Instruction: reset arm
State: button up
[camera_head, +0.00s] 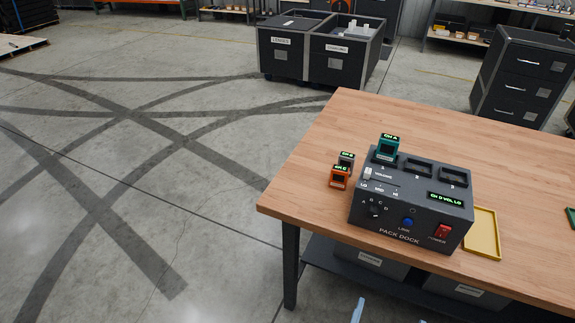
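The task names no object. Two light blue tips, which look like the fingertips of my gripper (390,316), just enter at the bottom edge, in front of the table. They stand apart, with nothing visible between them. The rest of my gripper and arm is out of frame.
A wooden table (330,130) carries a dark pack dock (385,222) with a teal pack (388,149) upright in its left slot. An orange pack (339,178) and a grey pack (347,160) stand left of it, a yellow tray (484,235) right. The table's back is clear.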

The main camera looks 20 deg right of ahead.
jog(key=shift+x, duration=0.8)
jog(key=s+a+n, duration=0.2)
jog(key=s+a, duration=0.2)
jog(key=s, duration=0.1)
jog(key=shift+s+a, duration=0.15)
jog(key=shift+s, duration=0.1)
dwell(3.9)
